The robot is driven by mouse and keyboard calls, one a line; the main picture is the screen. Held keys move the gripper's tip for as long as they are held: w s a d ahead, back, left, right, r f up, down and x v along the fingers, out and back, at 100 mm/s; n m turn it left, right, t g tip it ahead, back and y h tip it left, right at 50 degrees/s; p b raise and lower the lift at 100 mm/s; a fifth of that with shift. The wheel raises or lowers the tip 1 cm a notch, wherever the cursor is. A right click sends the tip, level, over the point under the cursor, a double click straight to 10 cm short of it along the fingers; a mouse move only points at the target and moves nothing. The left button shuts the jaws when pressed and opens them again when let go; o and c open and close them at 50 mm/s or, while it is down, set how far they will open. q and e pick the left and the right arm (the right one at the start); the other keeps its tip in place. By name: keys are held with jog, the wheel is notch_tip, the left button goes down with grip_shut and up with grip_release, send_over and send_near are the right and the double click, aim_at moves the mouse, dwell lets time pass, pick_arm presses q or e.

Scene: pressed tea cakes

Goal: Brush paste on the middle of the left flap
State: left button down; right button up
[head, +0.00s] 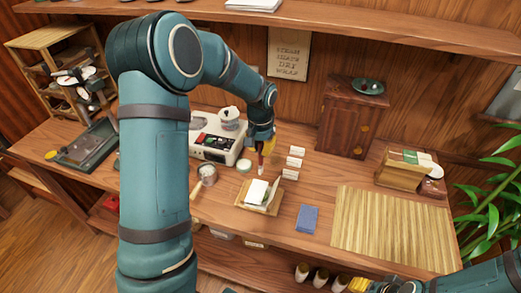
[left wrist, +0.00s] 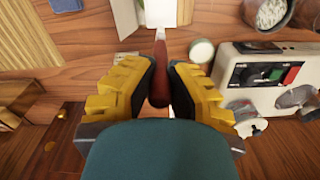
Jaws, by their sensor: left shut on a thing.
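My left gripper (head: 263,148) reaches over the table in the head view. In the left wrist view its yellow fingers (left wrist: 162,72) are shut on the dark red handle of a brush (left wrist: 159,85). The brush points toward the white paper wrapper (left wrist: 160,12); whether its tip touches the paper I cannot tell. In the head view the wrapper (head: 257,191) lies on a small wooden board (head: 245,206), with a flap (head: 274,190) raised at its right. The left flap is hard to make out. My right gripper (head: 358,285) is cut off at the bottom edge, its jaws unclear.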

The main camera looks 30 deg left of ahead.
pick_arm(q)
jog(key=shift+s+r+p, duration=0.1)
jog(key=shift+r+p, duration=0.55)
jog(key=shift+r, duration=0.65)
jog(key=shift+f, duration=0.1)
